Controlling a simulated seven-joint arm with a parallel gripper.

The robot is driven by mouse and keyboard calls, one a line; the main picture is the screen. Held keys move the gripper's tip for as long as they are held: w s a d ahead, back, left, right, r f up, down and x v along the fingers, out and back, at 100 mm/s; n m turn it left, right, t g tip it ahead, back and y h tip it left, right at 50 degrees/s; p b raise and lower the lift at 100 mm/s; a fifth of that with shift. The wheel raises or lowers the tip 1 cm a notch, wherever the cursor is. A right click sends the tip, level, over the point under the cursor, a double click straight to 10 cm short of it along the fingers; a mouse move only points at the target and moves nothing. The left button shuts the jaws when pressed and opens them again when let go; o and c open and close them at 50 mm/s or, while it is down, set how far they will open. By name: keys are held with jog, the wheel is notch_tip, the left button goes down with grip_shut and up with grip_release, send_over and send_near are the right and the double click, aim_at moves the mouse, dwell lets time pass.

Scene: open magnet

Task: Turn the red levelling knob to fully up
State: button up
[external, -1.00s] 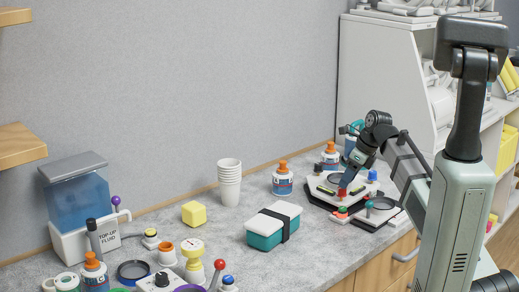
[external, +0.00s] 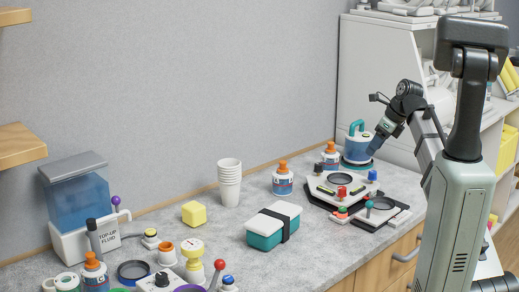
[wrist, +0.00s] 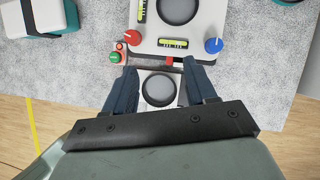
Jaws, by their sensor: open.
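The red levelling knob (external: 342,192) stands on the front of a dark-based device with a round black plate (external: 340,179). In the wrist view the red knob (wrist: 132,38) is at the device's left corner, with a pale mark on top. I cannot read its setting. A blue knob (wrist: 213,45) is at the right corner, and a yellow-green level vial (wrist: 173,43) lies between them. My gripper (wrist: 160,68) is open and empty. In the external view my gripper (external: 374,150) is raised above the device, apart from the red knob.
A smaller unit with a round dark plate (wrist: 159,90) lies below my fingers. A teal-handled jug (external: 357,147) and orange-capped bottles stand behind. A teal box (external: 265,240) is further left.

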jog(key=w+d+r+m+t, duration=0.1)
jog(key=w+d, duration=0.3)
jog(key=d, duration=0.5)
jog(key=w+d+m+t, duration=0.1)
jog(key=w+d, duration=0.4)
jog(key=d, duration=0.5)
jog(key=shift+d+r+t+y, duration=0.2)
jog(key=shift+r+t+y, duration=0.15)
jog(key=shift+t, duration=0.55)
jog(key=shift+a, duration=0.1)
jog(key=n+g, duration=0.4)
jog(key=n, duration=0.2)
send_over(344, 188)
jog(key=w+d, duration=0.3)
jog(key=w, duration=0.2)
jog(key=s+d+f+n+g+h, duration=0.1)
jog(key=s+d+f+n+g, duration=0.1)
jog(key=s+d+n+g, duration=0.15)
jog(key=x, duration=1.4)
jog(key=shift+s+a, duration=0.15)
jog(key=shift+a, duration=0.2)
